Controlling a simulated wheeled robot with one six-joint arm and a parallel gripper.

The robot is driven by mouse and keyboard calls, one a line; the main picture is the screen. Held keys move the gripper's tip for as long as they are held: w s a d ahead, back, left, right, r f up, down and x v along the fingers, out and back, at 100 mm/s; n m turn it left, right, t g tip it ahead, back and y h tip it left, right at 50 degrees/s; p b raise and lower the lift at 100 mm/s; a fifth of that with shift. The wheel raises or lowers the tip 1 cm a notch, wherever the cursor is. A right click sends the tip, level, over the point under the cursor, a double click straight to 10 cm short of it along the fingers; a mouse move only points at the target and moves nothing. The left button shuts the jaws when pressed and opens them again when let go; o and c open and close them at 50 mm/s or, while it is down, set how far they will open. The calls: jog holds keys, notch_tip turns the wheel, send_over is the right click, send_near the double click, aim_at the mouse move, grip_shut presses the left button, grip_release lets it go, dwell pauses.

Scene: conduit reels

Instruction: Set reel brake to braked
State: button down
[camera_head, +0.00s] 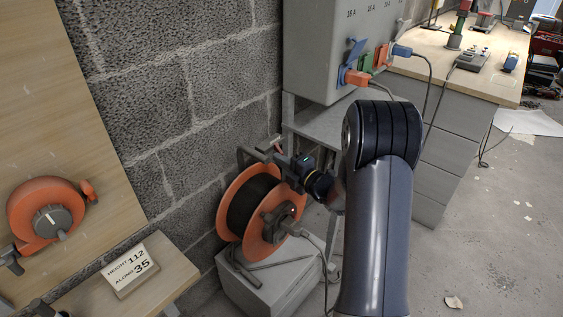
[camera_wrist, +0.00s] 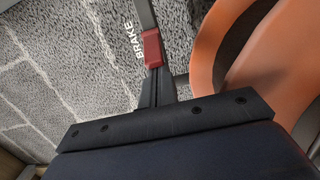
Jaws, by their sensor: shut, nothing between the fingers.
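The reel (camera_head: 232,188) has orange flanges and a dark wound core, and stands on a grey block by the wall. My gripper (camera_head: 281,156) is at the top of the reel. In the wrist view my gripper (camera_wrist: 157,82) has its dark fingers together, with nothing seen between them. A grey bar with a red grip (camera_wrist: 153,48), apparently the brake lever, lies right at the fingertips. Whether they touch cannot be told. The white word BRAKE (camera_wrist: 134,40) shows beside the grip. The lever's pivot is hidden.
An orange flange (camera_wrist: 240,40) is close on the right in the wrist view. A grey cabinet (camera_head: 325,45) with plugs hangs behind my arm. A workbench (camera_head: 470,60) is at the back right. A smaller orange reel (camera_head: 45,210) is on the board at left. Open floor lies at right.

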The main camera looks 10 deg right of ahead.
jog(key=shift+d+n+g+y+b, duration=0.3)
jog(key=shift+n+y, duration=0.1)
jog(key=shift+y, duration=0.1)
jog(key=shift+w+d+f+n+g+y+b, duration=0.15)
jog(key=shift+d+n+g+y+b, duration=0.3)
jog(key=shift+n+g+y, duration=0.35)
jog(key=shift+w+d+b, duration=0.3)
jog(key=shift+d+b, duration=0.5)
jog(key=shift+b, duration=0.35)
jog(key=shift+s+d+p, duration=0.2)
jog(key=shift+s+p, duration=0.05)
jog(key=shift+p, duration=0.05)
jog(key=p+v, duration=0.1)
jog(key=v, duration=0.9)
jog(key=shift+p, duration=0.3)
jog(key=shift+w, duration=0.1)
